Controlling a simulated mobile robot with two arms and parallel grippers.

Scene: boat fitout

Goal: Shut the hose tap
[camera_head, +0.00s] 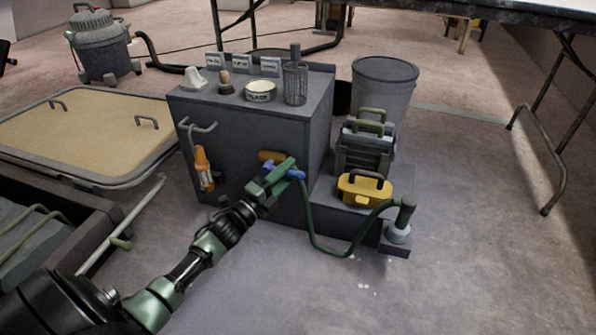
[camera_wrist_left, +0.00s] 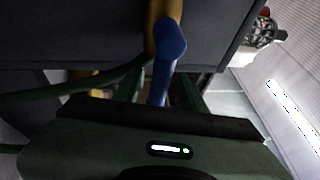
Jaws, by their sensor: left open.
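The hose tap has a brass body (camera_head: 270,156) on the front of a dark grey cabinet and a blue lever (camera_head: 294,174). A green hose (camera_head: 312,225) hangs from the tap and loops to the right. My left gripper (camera_head: 277,172) is at the tap, open, with its fingers by the blue lever. In the left wrist view the lever (camera_wrist_left: 168,42) reaches down from the brass body (camera_wrist_left: 154,12) in between the two dark green fingers (camera_wrist_left: 158,88). I cannot tell whether a finger touches it. The gripper hides part of the tap in the head view. My right gripper is not in view.
The grey cabinet (camera_head: 240,125) carries a tin, a mesh cup and small items. An orange tool (camera_head: 203,168) hangs left of the tap. A yellow box (camera_head: 363,190) and a grey case (camera_head: 366,148) stand on a low step at right. The floor in front is clear.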

